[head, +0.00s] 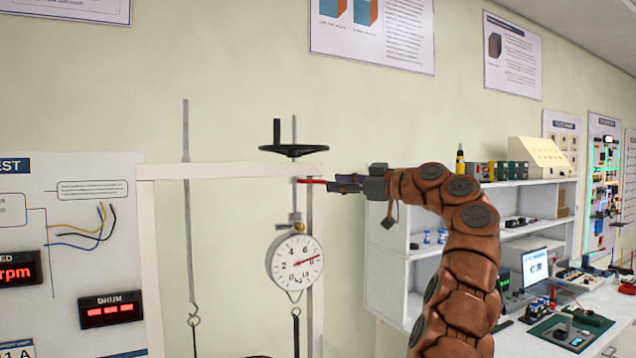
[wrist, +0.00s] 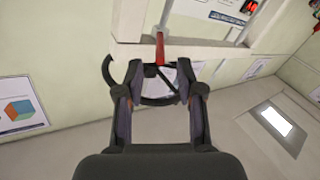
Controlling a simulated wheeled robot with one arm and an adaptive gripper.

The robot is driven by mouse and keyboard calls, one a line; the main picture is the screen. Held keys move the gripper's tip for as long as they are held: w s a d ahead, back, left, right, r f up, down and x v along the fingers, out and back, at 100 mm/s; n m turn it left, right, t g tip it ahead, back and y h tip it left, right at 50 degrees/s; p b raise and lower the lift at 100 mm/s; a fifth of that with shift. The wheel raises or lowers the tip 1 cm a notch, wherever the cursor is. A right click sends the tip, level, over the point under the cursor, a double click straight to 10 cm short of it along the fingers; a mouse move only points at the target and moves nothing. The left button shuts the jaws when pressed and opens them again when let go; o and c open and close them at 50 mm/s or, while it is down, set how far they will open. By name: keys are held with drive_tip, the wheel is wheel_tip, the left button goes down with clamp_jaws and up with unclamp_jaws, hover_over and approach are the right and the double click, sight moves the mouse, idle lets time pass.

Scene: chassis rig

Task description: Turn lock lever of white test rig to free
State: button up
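The white test rig (head: 230,170) is a pale upright frame. Its red lock lever (head: 312,181) sticks out sideways at the right post, just below the black handwheel (head: 294,149). My gripper (head: 334,183) reaches in from the right at the lever's height, with its tips close to the lever's end. In the wrist view the red lever (wrist: 160,48) points in between the two fingertips, with space on both sides. My gripper is open there and holds nothing. Whether a finger touches the lever is unclear.
A round dial gauge (head: 296,263) hangs below the handwheel, near the right post. A thin rod (head: 187,200) with a hook hangs to its left. White shelves (head: 470,230) and a bench with devices stand at the right.

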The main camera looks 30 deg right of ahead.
sight(321, 182)
drive_tip(key=p+x, duration=0.1)
drive_tip(key=x, duration=0.4)
drive_tip(key=shift+w+a, duration=0.1)
drive_tip(key=shift+w, duration=0.05)
clamp_jaws()
idle(0.4)
